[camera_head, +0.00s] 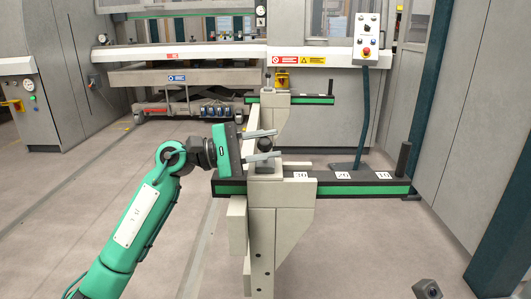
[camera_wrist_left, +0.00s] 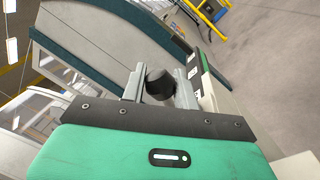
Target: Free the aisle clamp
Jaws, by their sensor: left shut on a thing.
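The near clamp is a beige block (camera_head: 275,205) on a black and green rail (camera_head: 375,187) with number labels. A dark round knob (camera_head: 265,168) shows on top of it, partly behind my lower finger. My left gripper (camera_head: 277,144) reaches in from the left over the clamp, its two grey fingers pointing right. In the left wrist view, the dark knob (camera_wrist_left: 160,84) sits between the fingers, and the gripper is shut on it. The exact finger contact is hard to see in the head view. My right gripper is not in view.
A second beige clamp (camera_head: 275,112) sits on a similar rail farther back. A black upright post (camera_head: 402,160) stands at the near rail's right end. Grey floor (camera_head: 110,205) is free on the left.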

